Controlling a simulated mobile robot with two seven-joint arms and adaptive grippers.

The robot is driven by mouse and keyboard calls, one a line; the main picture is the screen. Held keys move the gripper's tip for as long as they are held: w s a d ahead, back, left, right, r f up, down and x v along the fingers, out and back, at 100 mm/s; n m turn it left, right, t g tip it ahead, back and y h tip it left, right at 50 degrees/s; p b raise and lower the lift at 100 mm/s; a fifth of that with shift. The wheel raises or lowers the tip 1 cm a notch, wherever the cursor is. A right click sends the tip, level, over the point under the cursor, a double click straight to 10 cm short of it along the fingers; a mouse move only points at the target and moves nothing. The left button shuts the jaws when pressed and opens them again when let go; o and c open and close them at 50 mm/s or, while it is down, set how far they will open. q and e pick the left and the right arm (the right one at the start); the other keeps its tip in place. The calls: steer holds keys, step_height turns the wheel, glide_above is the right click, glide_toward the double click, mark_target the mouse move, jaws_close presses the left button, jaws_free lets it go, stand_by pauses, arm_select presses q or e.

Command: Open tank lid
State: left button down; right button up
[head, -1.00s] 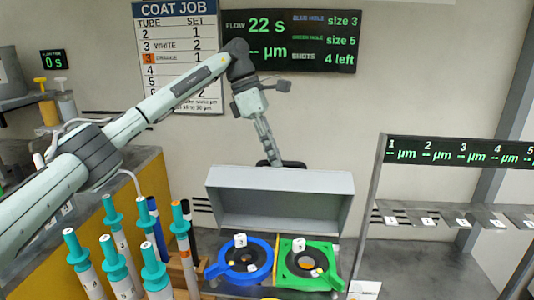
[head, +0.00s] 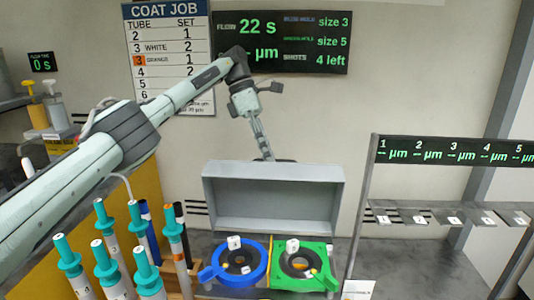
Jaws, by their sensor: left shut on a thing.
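The tank lid (head: 272,172) is a grey, hollow, box-like cover. It stands raised and tilted back, its open inside facing me, behind a blue ring fixture (head: 239,280) and a green ring fixture (head: 327,277). My left arm reaches over from the left. My left gripper (head: 266,156) points down at the lid's top back edge, shut on a dark bar there, apparently the lid's handle. Its fingertips are partly hidden behind the lid. My right gripper is not in view.
Several teal-capped tubes (head: 107,268) stand upright at the front left, below my left arm. A rack (head: 398,211) with numbered shelves stands at the right. A display (head: 283,42) and a job chart (head: 167,13) hang on the wall behind.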

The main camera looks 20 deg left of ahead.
arm_select(q)
steer(key=shift+s+f, duration=0.1)
steer(key=shift+f, duration=0.3)
steer(key=c, duration=1.6)
jaws_free()
steer(key=shift+o, duration=0.3)
steer(key=shift+r, duration=0.15)
